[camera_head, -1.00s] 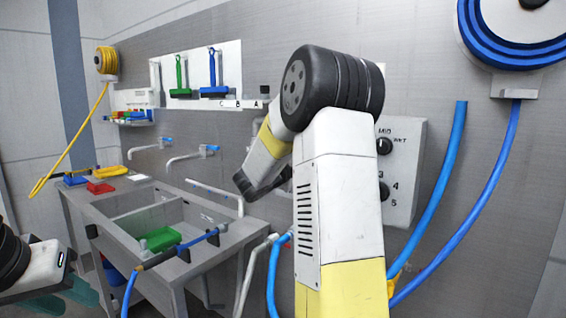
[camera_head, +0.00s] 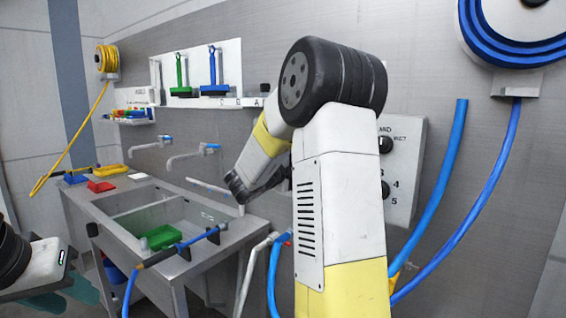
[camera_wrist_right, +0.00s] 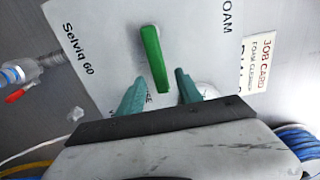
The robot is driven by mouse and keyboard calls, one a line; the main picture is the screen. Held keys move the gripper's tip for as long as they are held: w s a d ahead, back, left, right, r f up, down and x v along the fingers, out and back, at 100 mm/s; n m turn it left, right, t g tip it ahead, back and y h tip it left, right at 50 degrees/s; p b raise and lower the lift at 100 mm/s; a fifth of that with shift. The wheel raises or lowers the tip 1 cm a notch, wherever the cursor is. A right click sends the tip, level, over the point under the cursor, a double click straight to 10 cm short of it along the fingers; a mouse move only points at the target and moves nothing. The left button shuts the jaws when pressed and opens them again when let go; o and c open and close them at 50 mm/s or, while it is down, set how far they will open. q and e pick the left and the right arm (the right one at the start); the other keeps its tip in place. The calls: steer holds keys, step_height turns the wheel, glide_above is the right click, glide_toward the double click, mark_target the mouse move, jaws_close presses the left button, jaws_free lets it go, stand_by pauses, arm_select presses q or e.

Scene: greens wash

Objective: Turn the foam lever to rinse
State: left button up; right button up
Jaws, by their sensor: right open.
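In the right wrist view, the green foam lever (camera_wrist_right: 154,58) stands out from a pale panel (camera_wrist_right: 105,50) and slants down toward my gripper. My right gripper (camera_wrist_right: 160,76) is open. Its teal fingers lie on either side of the lever's lower end, with a visible gap on each side.
A red-handled valve (camera_wrist_right: 18,95) is left of the panel, and a job card (camera_wrist_right: 260,65) is at its right. A blue hose coil (camera_wrist_right: 300,148) sits lower right. In the head view, a steel sink (camera_head: 150,215) with a green item inside stands left of my right arm.

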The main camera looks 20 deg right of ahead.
steer(key=v, duration=0.5)
steer(key=shift+a, duration=0.1)
steer(key=s+a+r+n+t+y, duration=0.1)
steer(key=a+r+n+t+y, duration=0.15)
steer(key=a+n+y, duration=0.6)
steer(key=s+a+r+n+t+y, duration=0.1)
steer(key=a+n+t+y, duration=0.3)
steer(key=a+n+y, duration=0.4)
steer(key=s+a+f+n+g, duration=0.1)
steer(key=s+f+n+g, duration=0.2)
steer(key=s, duration=0.5)
steer(key=s+a+f+n+g+y, duration=0.1)
steer(key=s+f+n+g, duration=0.2)
steer(key=s+n, duration=0.3)
steer(key=s+a+f+n+g, duration=0.1)
steer(key=s+f+n+g, duration=0.2)
steer(key=s, duration=0.7)
step_height(320, 180, down, 3)
steer(key=shift+s+r+n, duration=0.15)
steer(key=shift+s+n, duration=0.25)
steer(key=shift+n, duration=0.65)
